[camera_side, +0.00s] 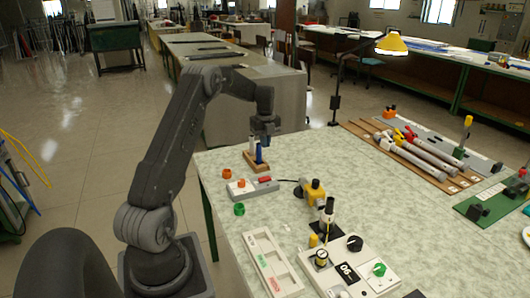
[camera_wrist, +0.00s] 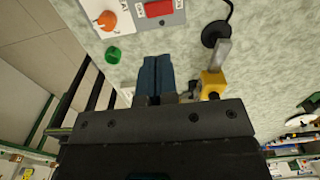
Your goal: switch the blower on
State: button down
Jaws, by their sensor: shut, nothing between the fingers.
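A light control box (camera_side: 252,188) with an orange knob (camera_side: 241,183) and a red rocker switch (camera_side: 265,180) sits near the table's left edge. In the wrist view the red switch (camera_wrist: 159,8) is at the top, cut by the frame edge, with the orange knob (camera_wrist: 107,20) left of it. A cord runs from the box toward a yellow tool with a grey nozzle (camera_wrist: 214,80), which may be the blower; it is also in the side view (camera_side: 315,190). My gripper (camera_side: 259,160) has blue fingers, shut and empty, apart from the switch. The rocker's position is unclear.
A green ring-like part (camera_side: 239,209) lies in front of the box. A brown wooden piece (camera_side: 248,158) is beside my fingers. A grey panel with knobs (camera_side: 350,270) and a white tray (camera_side: 272,264) stand nearer. Several rods (camera_side: 425,150) lie at the right.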

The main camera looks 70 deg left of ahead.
aim_at(262, 178)
jog(key=shift+r, duration=0.2)
jog(key=shift+s, duration=0.65)
notch_tip(262, 178, down, 14)
jog(key=shift+s, duration=0.1)
dwell(0.4)
